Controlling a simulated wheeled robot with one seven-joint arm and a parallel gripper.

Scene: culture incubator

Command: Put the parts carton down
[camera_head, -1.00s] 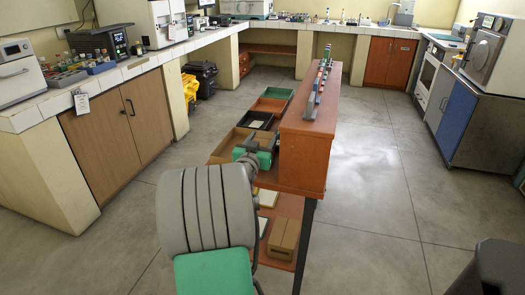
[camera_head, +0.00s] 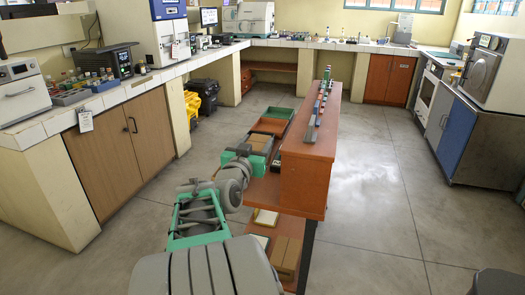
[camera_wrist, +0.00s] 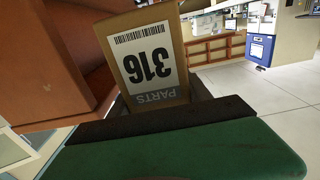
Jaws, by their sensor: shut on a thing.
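The parts carton (camera_wrist: 152,58) is a brown box with a white label reading "PARTS 316", which appears upside down in the wrist view. My gripper (camera_wrist: 160,108) is shut on it; the dark edge and green body of the gripper hide the carton's near end. In the head view my gripper (camera_head: 246,154) is beside the left side of the wooden shelf unit (camera_head: 306,172), with the brown carton (camera_head: 259,138) at its far side. I cannot tell whether the carton touches anything beneath it.
A green tray (camera_head: 281,113) and an orange-brown tray (camera_head: 267,126) lie on the unit's left ledge. Small items line its top. Brown cartons (camera_head: 286,255) stand on the lower shelf. A bench with wooden doors (camera_head: 105,155) is at left. Floor (camera_head: 375,190) is clear at right.

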